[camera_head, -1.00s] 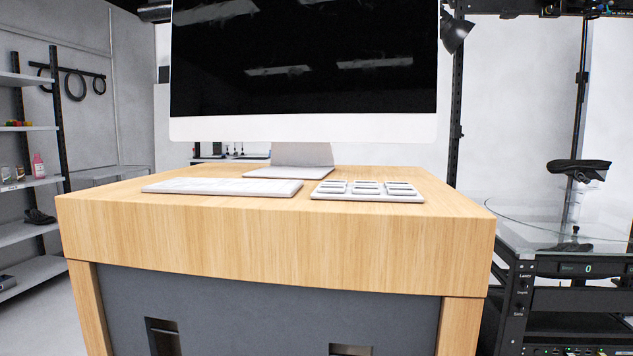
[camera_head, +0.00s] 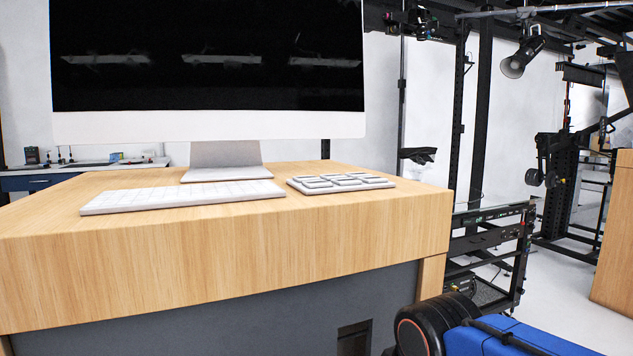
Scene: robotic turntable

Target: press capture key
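A white keypad (camera_head: 340,182) with several large keys lies on the wooden desk (camera_head: 230,240), right of the monitor stand and near the desk's right part. I cannot read any label on its keys, so I cannot tell which one is the capture key. A white keyboard (camera_head: 182,197) lies just left of the keypad. A blue and black arm part of mine shows at the bottom right, below the desk top. My gripper is not in view.
A large monitor (camera_head: 208,126) with a dark screen stands behind the keyboard and keypad. A black equipment rack (camera_head: 490,250) stands right of the desk. A black lamp (camera_head: 522,58) hangs at the upper right. Floor (camera_head: 555,290) shows clear at the right.

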